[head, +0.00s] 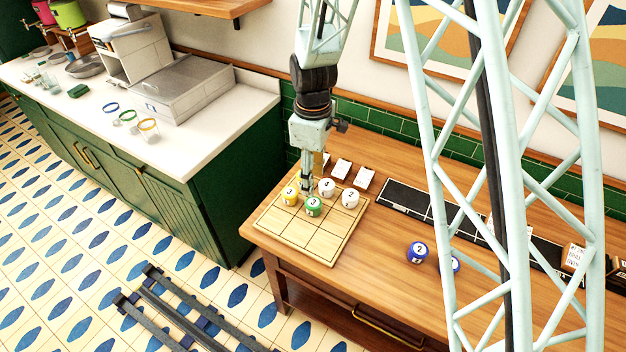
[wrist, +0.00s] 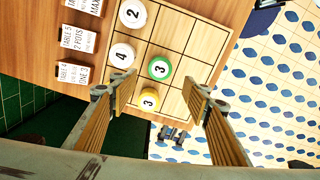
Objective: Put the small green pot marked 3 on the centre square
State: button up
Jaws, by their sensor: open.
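The small green pot marked 3 (head: 313,207) stands upright on the wooden grid board (head: 289,236), apparently on the centre square. It also shows in the wrist view (wrist: 159,68). A yellow pot marked 3 (head: 290,196) stands beside it, and it also shows in the wrist view (wrist: 149,102). My gripper (head: 308,188) is open and empty, pointing down over the board close to the green and yellow pots. In the wrist view the fingers (wrist: 157,94) are wide apart, with the yellow pot between them in the picture and the green pot just beyond.
White pots marked 2 (wrist: 132,13) and 4 (wrist: 122,55) stand on the board's back squares. White cards (head: 341,168) stand behind the board. A blue pot marked 2 (head: 417,252) and another, partly hidden (head: 456,264), stand to the right. The board's front squares are empty.

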dwell(0.8)
jog(key=s+d+r+m+t, duration=0.15)
jog(key=s+d+r, duration=0.3)
jog(key=r, duration=0.45)
jog(key=s+d+r+m, duration=0.3)
jog(key=s+r, duration=0.2)
jog(key=r, duration=0.4)
jog(key=s+d+r+m+t, duration=0.15)
jog(key=s+d+r, duration=0.3)
jog(key=r, duration=0.55)
jog(key=s+d+r+m, duration=0.2)
jog(key=s+r, duration=0.1)
jog(key=s, duration=0.5)
jog(key=s+d+r+m, duration=0.2)
jog(key=s+r+m, duration=0.1)
jog(key=s, duration=0.5)
jog(key=s+d+r+m, duration=0.2)
jog(key=s+d, duration=0.1)
jog(key=s, duration=0.5)
jog(key=shift+r+m+t, duration=0.4)
jog(key=shift+o, duration=0.6)
jog(key=shift+r, duration=0.1)
